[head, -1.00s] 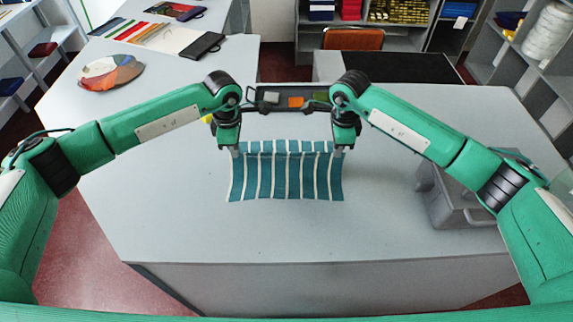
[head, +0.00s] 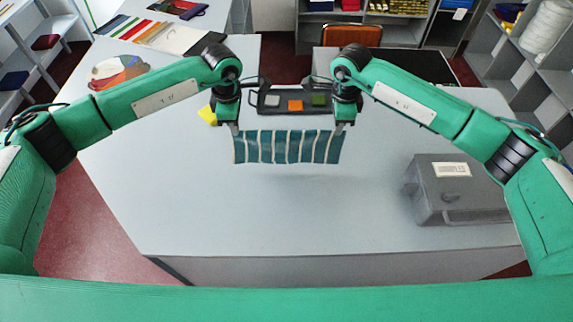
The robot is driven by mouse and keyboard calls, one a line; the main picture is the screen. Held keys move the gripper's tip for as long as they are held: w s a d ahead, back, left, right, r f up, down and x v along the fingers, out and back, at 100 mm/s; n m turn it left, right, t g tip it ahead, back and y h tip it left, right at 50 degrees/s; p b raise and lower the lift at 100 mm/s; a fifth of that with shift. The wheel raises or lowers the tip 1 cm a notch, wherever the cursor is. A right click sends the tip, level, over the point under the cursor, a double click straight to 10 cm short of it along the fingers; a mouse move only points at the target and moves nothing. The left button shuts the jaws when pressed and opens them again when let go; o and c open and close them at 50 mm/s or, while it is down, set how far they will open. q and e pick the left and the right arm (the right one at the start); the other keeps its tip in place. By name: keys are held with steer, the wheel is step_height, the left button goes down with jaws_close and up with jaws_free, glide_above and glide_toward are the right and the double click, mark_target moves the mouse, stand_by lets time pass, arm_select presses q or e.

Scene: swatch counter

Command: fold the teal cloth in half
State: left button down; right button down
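The teal cloth (head: 287,147) with pale stripes spans the gap between my two grippers in the head view. It shows as a short, wide band with its top edge fairly straight. My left gripper (head: 235,131) is shut on its upper left corner, and my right gripper (head: 340,129) is shut on its upper right corner. The cloth appears to hang just above the table, with a faint shadow below it. Whether it is doubled over cannot be told. The fingertips are small and partly merge with the cloth.
A dark tray (head: 290,103) with grey, orange and green pieces lies behind the cloth. A yellow piece (head: 208,115) is left of my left gripper. A grey box (head: 457,190) stands at the right. The table (head: 300,220) in front of the cloth is clear.

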arm_select(q)
steer(key=shift+r, duration=0.45)
arm_select(e)
steer(key=shift+r, duration=0.45)
arm_select(q)
steer(key=shift+w, duration=0.15)
arm_select(e)
steer(key=shift+w, duration=0.15)
